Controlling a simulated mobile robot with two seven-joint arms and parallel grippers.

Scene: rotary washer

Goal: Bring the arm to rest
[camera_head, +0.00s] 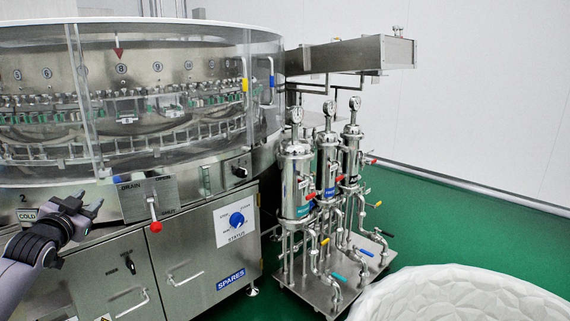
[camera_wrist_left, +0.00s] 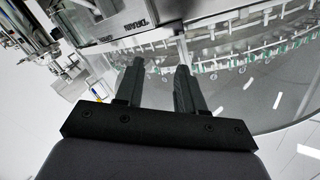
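My left gripper (camera_head: 86,206) is at the lower left in the head view, in front of the rotary washer (camera_head: 110,175), close to the COLD label and left of the DRAIN lever plate. Its two fingers are apart with nothing between them, as the left wrist view also shows (camera_wrist_left: 159,75). The DRAIN lever (camera_head: 154,212) has a red tip that points down. I see no contact between the fingers and the washer, though the gap is hard to judge. My right gripper is in neither view.
Steel filter columns (camera_head: 325,165) with gauges and coloured valve handles stand right of the washer. A white faceted rounded object (camera_head: 460,295) fills the lower right. A blue STATUS knob (camera_head: 236,219) and cabinet handles (camera_head: 185,275) sit on the washer's front. Green floor (camera_head: 440,220) is open at right.

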